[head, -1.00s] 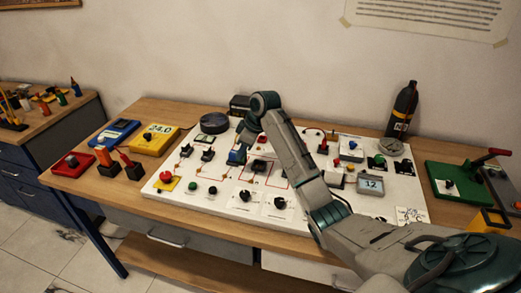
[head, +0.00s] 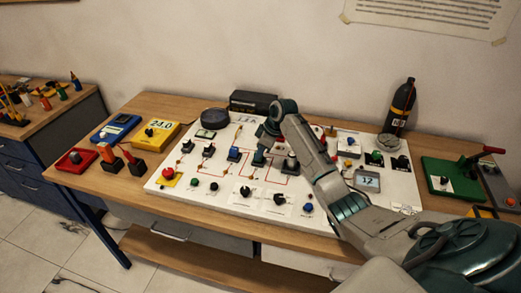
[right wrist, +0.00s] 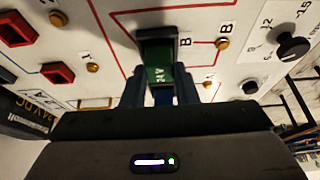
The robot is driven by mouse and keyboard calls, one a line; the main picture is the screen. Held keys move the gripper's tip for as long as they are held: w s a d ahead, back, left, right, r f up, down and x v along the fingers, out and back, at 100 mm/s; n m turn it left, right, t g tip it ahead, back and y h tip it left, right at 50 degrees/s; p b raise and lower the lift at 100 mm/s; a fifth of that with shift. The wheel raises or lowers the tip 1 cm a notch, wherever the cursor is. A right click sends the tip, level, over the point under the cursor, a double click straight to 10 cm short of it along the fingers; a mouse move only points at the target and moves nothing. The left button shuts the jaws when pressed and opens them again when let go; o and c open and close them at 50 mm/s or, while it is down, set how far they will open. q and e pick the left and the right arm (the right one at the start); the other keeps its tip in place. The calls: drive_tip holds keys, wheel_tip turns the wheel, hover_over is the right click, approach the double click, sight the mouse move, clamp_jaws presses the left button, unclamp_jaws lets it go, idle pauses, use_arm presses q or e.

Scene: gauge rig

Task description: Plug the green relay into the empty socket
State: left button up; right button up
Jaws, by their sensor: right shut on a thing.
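The green relay (right wrist: 159,72), marked 24V, sits between the two blue fingers of my right gripper (right wrist: 160,90) in the right wrist view. The gripper is shut on it. The relay is at the spot marked B on the white panel, with a dark part at its far end. I cannot tell whether it is seated in a socket or just above one. In the head view my right gripper (head: 259,158) is over the middle of the panel, and the relay is hidden there. My left gripper is not in view.
The white panel (head: 222,203) carries knobs, switches and red circuit lines. A yellow meter (head: 153,136) and a dark bottle (head: 402,106) stand on the bench.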

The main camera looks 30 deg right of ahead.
drive_tip(key=o, duration=0.8)
drive_tip(key=shift+f, duration=0.1)
drive_tip(key=shift+c, duration=0.2)
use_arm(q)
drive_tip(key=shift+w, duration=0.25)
use_arm(e)
drive_tip(key=shift+o, duration=1.1)
use_arm(q)
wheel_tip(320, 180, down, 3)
drive_tip(key=b, duration=0.3)
use_arm(e)
drive_tip(key=v, duration=1.2)
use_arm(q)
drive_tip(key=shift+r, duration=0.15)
